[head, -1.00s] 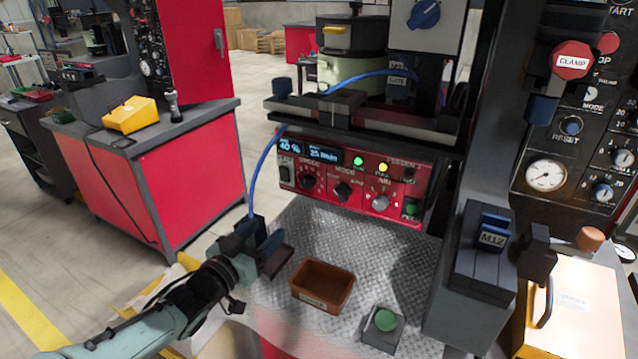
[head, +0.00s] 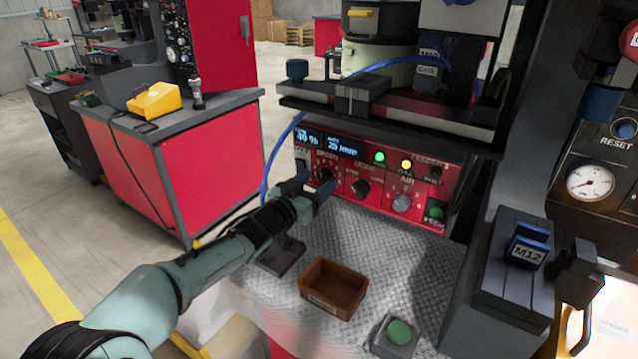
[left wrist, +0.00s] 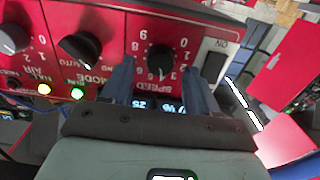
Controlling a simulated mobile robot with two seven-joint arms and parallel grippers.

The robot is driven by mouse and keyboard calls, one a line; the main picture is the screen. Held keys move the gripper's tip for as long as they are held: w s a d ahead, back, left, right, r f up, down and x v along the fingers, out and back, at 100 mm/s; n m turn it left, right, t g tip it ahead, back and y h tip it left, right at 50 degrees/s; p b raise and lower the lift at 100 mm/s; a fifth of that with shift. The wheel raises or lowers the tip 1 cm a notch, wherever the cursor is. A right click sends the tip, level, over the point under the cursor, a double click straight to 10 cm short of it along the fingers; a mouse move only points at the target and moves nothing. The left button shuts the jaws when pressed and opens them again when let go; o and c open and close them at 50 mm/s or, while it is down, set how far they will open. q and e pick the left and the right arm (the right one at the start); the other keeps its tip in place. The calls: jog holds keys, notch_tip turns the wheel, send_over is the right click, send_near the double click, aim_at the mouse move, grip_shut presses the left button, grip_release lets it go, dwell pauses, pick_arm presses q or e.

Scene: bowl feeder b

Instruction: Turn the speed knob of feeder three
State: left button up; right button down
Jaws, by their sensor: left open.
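The red feeder control panel (head: 385,203) is under the feeder in the head view; its feeder number is too small to read surely. Its black speed knob (head: 326,175) is at the panel's left, partly behind a finger. The left wrist view shows this speed knob (left wrist: 160,59) upside down, with its scale and the word SPEED. My left gripper (head: 314,184) is open in front of it. In the left wrist view the fingers of my left gripper (left wrist: 160,72) stand on either side of the knob; contact cannot be told. My right gripper is out of view.
The mode knob (head: 360,188) and grey air knob (head: 402,203) sit to the right on the panel. A brown tray (head: 333,286) and green button (head: 399,332) are below. A blue hose (head: 277,150) hangs at left.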

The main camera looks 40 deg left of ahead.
pick_arm(q)
jog(key=shift+w, duration=0.75)
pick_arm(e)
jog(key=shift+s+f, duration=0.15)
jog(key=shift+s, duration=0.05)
pick_arm(q)
jog(key=c, duration=1.1)
jog(key=shift+o, duration=0.3)
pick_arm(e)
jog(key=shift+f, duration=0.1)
pick_arm(q)
jog(key=shift+m+b, duration=0.5)
jog(key=shift+m, duration=0.7)
jog(key=shift+m+b, duration=0.6)
jog(key=shift+m, duration=1.1)
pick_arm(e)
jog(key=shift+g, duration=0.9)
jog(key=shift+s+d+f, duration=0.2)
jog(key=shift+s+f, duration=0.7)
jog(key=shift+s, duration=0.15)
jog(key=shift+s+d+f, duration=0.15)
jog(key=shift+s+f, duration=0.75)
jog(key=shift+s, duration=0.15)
